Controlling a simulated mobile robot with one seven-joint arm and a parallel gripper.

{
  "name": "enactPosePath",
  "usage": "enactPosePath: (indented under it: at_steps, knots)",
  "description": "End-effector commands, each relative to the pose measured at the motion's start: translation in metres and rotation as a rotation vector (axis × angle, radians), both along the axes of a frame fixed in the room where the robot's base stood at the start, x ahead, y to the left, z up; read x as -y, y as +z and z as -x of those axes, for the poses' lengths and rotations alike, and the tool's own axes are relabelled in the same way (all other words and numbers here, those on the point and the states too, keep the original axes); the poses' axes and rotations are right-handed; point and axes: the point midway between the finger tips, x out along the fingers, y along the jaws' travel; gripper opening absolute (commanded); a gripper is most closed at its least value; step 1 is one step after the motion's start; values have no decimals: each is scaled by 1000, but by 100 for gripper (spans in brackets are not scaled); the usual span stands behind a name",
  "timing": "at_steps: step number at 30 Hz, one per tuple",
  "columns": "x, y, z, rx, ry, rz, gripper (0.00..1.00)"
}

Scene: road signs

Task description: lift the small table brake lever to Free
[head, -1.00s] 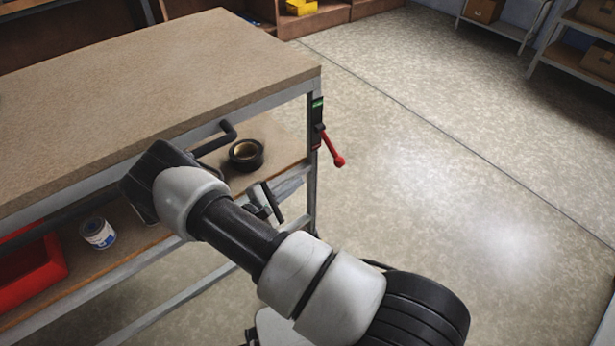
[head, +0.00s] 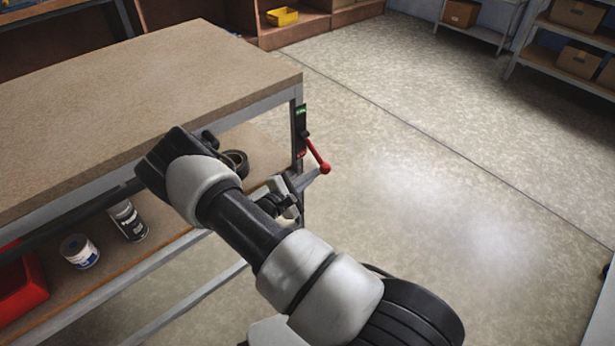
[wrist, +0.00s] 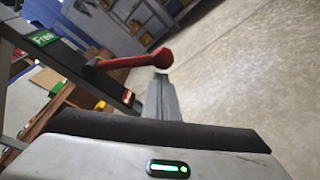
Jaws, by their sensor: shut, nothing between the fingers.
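The red brake lever (head: 316,153) is mounted on a dark plate (head: 301,120) at the corner leg of the small table (head: 150,95). It slants down and right to a ball knob. The plate has a green label at its top and a red one lower down. In the wrist view the green label reads Free (wrist: 42,37), and the lever (wrist: 125,62) points away from the plate with its knob above my fingertips. My gripper (head: 318,174) is shut and empty, its tips close under the knob. It also shows in the wrist view (wrist: 161,82). I cannot tell whether it touches the knob.
My arm crosses in front of the table. The floor (head: 430,200) to the right is clear. Shelves with boxes stand behind.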

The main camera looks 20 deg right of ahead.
Motion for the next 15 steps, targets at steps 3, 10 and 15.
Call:
enactPosePath:
  at_steps: [3, 10, 15]
  knots:
    - [0, 0, 0, 0, 0, 0, 0]
    - [0, 3, 2, -20, 0, 7, 0]
    - [1, 6, 4, -52, -1, 20, 0]
